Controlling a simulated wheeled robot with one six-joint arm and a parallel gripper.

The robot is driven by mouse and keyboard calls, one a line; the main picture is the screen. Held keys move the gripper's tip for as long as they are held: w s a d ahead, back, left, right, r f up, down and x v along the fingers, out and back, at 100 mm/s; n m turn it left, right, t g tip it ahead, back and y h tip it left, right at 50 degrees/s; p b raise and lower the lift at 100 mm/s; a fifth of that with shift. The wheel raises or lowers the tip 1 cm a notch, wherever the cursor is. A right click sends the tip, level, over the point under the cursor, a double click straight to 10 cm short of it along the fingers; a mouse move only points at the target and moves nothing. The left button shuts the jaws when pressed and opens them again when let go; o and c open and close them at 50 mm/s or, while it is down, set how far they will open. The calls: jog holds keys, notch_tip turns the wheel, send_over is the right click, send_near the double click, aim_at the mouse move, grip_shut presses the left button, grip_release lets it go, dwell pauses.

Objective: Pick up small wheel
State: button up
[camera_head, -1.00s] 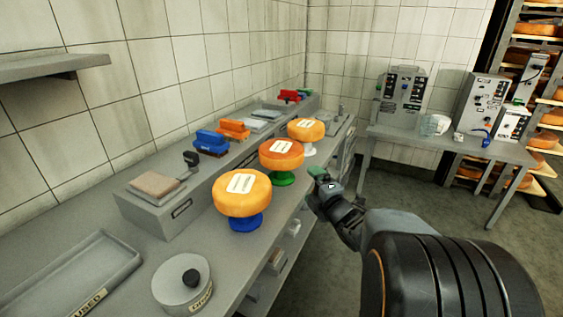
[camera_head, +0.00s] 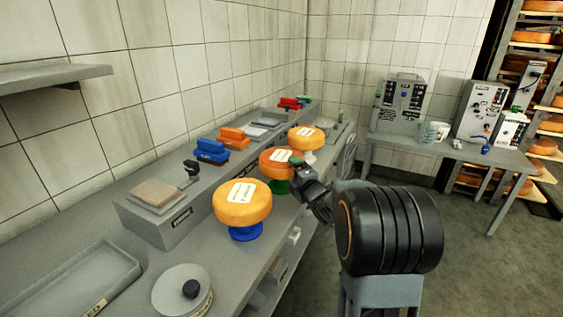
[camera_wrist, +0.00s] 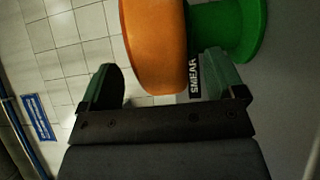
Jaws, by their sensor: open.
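Three cheese wheels stand in a row on pedestals along the counter. The nearest yellow-orange wheel (camera_head: 240,206) is on a blue pedestal (camera_head: 245,233), the middle darker orange wheel (camera_head: 272,163) on a green one (camera_head: 277,187), and the far yellow-orange wheel (camera_head: 306,136) on a pale one. My gripper (camera_head: 298,164) is at the right side of the middle wheel and covers part of it. In the wrist view my gripper (camera_wrist: 166,72) is open, and the rim of the middle wheel (camera_wrist: 155,45) shows between its two fingers. I cannot tell whether they touch.
Blue (camera_head: 211,151) and orange (camera_head: 232,136) brushes lie on the raised ledge behind the wheels. A grey tray (camera_head: 118,257) and a round lidded pot (camera_head: 181,293) are at the near end. A side table (camera_head: 450,152) holds machines. The floor right of the counter is clear.

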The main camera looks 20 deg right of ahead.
jog(key=shift+w+a, duration=0.1)
jog(key=shift+w, duration=0.7)
jog(key=c, duration=1.6)
jog(key=shift+r, duration=0.2)
